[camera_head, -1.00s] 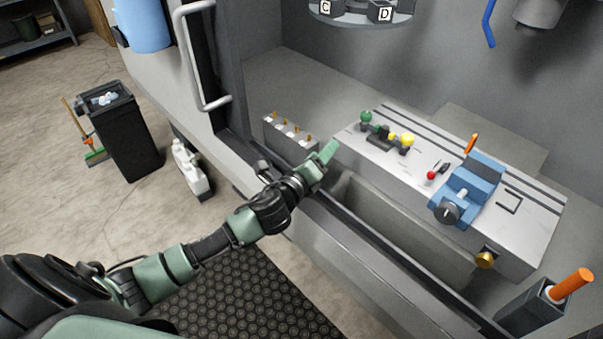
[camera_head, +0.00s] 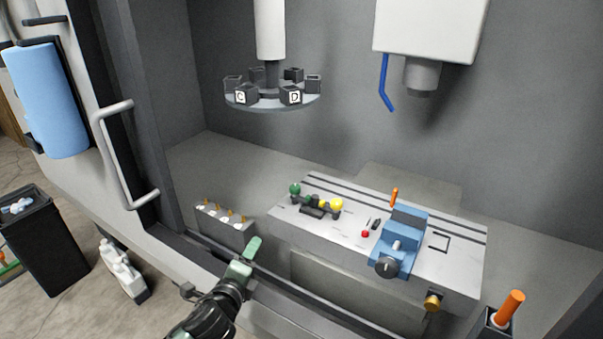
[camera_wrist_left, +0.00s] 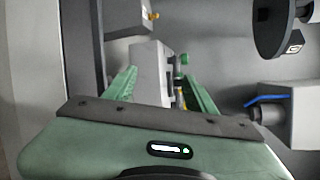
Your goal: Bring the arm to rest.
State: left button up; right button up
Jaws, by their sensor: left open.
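My left arm comes in from the bottom of the head view. Its green left gripper (camera_head: 245,257) is at the front edge of the booth, just in front of the right end of a small grey block. In the left wrist view the two green fingers (camera_wrist_left: 160,78) stand apart with nothing gripped between them. The grey work table (camera_head: 455,268) shows beyond the gap in the head view. My right gripper is in neither view.
The grey block (camera_head: 222,223) holds several brass-tipped pieces. A blue vise (camera_head: 400,245) sits on the table. A round carousel (camera_head: 272,100) and a white spindle head (camera_head: 425,30) hang above. A black bin (camera_head: 45,250) and white bottle (camera_head: 122,268) stand outside, left.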

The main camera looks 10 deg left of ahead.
pick_arm(q)
jog(key=s+d+f+n+g, duration=0.1)
jog(key=s+f+n+g, duration=0.4)
jog(key=s, duration=0.6)
jog(key=s+d+f+n+g+h, duration=0.1)
jog(key=s+n+g, duration=0.2)
jog(key=s+n, duration=0.6)
jog(key=s+d+f+n+g, duration=0.1)
jog(key=s+f+n+g, duration=0.3)
jog(key=s, duration=0.8)
notch_tip(320, 180, down, 27)
jog(key=s+n+b, duration=0.1)
jog(key=b, duration=0.2)
jog(key=s+a+f+g+b, duration=0.2)
jog(key=s+f, duration=1.5)
jog(key=f, duration=0.3)
jog(key=shift+s+a, duration=0.25)
jog(key=shift+a, duration=0.05)
jog(key=shift+f, duration=0.1)
